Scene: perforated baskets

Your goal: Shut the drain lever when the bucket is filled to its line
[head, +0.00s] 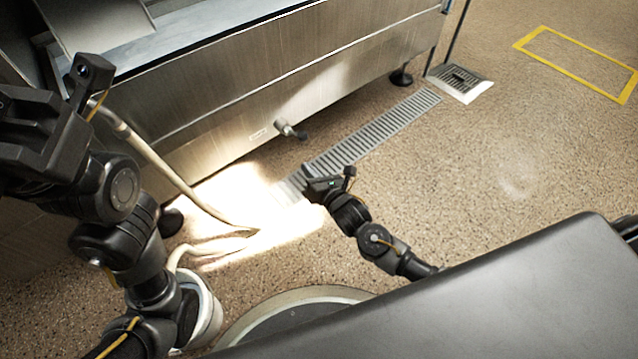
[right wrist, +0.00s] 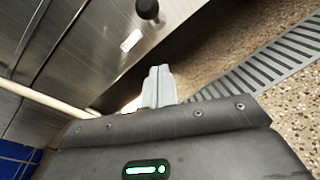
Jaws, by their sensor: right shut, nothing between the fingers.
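In the head view, the drain lever (head: 289,129) is a small dark-tipped fitting low on the front of the steel tank (head: 250,85). In the right wrist view, a dark round knob (right wrist: 147,9) on the steel front shows at the top. A white bucket (head: 213,312) stands on the floor, largely behind my left arm; its fill level and line are hidden. My right gripper (head: 312,187) is below the lever and apart from it. Its fingers (right wrist: 159,86) are shut and empty. My left gripper (head: 28,125) is at the left edge, its fingers not clear.
A pale hose (head: 170,175) runs down the tank and bends across the floor towards the bucket. A floor grating (head: 370,135) leads to a square drain (head: 459,80). Speckled floor is clear at right, near a yellow marked rectangle (head: 580,62).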

